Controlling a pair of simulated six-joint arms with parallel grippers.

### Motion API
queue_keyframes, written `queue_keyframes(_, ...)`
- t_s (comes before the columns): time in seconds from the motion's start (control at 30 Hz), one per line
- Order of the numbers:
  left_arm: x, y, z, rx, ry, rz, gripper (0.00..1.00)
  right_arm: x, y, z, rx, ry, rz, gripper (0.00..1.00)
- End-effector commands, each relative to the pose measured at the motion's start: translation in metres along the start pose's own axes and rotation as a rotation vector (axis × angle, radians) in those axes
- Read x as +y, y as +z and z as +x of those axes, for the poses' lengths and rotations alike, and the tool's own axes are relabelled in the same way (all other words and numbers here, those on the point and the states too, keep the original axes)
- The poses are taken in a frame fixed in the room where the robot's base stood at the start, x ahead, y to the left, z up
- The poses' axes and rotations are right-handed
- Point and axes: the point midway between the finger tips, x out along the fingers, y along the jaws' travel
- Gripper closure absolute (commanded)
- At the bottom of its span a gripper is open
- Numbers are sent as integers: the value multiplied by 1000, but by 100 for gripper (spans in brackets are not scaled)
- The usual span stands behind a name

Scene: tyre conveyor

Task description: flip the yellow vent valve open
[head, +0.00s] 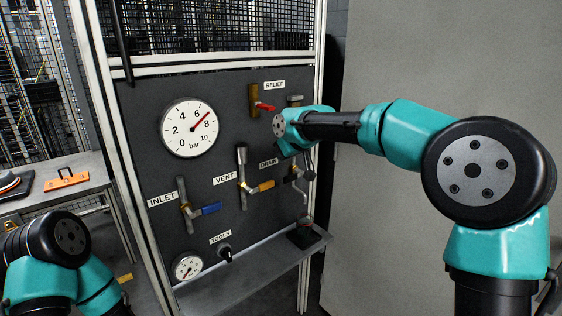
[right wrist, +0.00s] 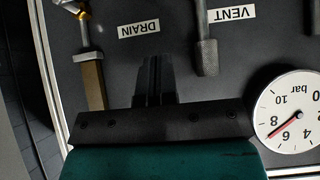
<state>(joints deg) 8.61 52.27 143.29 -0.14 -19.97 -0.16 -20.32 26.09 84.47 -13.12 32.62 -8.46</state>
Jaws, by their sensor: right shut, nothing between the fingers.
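The vent valve shows in the head view, with its yellow handle (head: 265,185) sticking out sideways to the right of a vertical metal pipe (head: 242,160). The VENT label (head: 226,179) is left of it. In the right wrist view, which is upside down, the VENT label (right wrist: 232,14) and a pipe end (right wrist: 206,55) show. The yellow handle cannot be made out there. My right gripper (right wrist: 154,78) is shut and empty, in front of the panel near the DRAIN label (right wrist: 138,28). In the head view its fingers are hard to make out. My left gripper is out of view.
The dark panel also holds a blue inlet handle (head: 211,209), a red relief handle (head: 265,107), a large gauge (head: 190,128) and a small gauge (head: 187,267). A shelf (head: 255,270) runs below. An orange item (head: 66,178) lies on the table at the left.

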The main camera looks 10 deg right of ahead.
Motion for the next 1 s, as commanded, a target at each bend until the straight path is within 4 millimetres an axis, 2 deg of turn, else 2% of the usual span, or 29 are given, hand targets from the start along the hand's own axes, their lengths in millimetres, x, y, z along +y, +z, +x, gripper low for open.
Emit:
queue_keyframes(0.53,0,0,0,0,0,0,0,0,1,90,-1,0,0,100)
queue_keyframes(0.73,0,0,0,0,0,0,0,0,21,108,-2,0,-1,100)
queue_keyframes(1.0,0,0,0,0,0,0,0,0,29,115,1,0,0,100)
